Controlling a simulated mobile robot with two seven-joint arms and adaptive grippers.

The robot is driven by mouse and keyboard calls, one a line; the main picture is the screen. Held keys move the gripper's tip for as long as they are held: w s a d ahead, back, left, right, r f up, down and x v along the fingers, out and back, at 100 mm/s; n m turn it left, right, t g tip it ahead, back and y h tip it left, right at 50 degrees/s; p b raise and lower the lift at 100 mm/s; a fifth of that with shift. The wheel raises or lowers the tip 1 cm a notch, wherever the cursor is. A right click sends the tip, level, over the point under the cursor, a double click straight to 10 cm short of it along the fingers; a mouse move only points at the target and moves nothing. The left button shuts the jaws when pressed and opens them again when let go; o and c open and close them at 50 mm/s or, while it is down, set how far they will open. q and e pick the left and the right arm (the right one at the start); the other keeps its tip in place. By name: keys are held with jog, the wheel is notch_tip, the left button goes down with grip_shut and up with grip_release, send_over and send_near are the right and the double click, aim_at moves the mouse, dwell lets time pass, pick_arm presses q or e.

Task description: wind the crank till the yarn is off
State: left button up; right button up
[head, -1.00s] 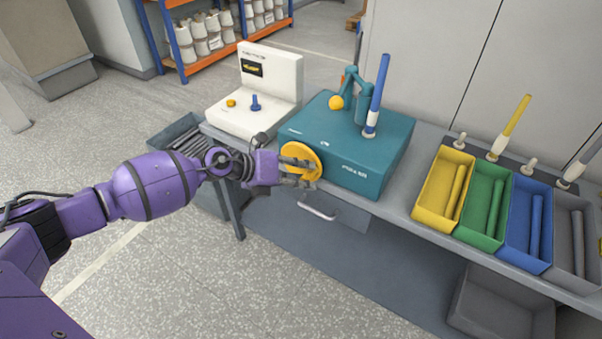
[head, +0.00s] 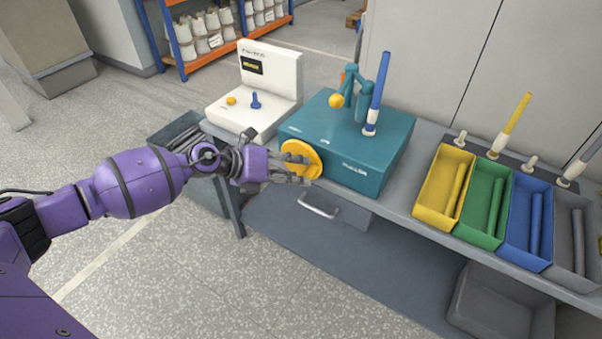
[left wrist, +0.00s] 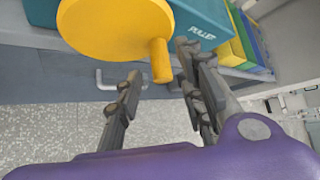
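The crank is a yellow disc (head: 302,153) on the front of the teal winder box (head: 372,150). In the left wrist view the disc (left wrist: 112,28) has a stubby yellow handle (left wrist: 161,62) sticking out. My left gripper (head: 300,170) is at the disc's face and hides part of it. In the left wrist view its fingers (left wrist: 160,72) are apart, with the handle's end in the gap and space visible around it. A bobbin with blue yarn (head: 379,85) stands upright on top of the box. My right gripper is not in view.
A white machine (head: 270,85) with a small display stands left of the winder. Yellow (head: 432,205), green, blue and grey trays line the bench's right side. A drawer handle (head: 318,208) sits below the crank. Open floor lies in front.

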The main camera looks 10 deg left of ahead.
pick_arm(q)
jog(key=v, duration=0.9)
jog(key=shift+a, duration=0.1)
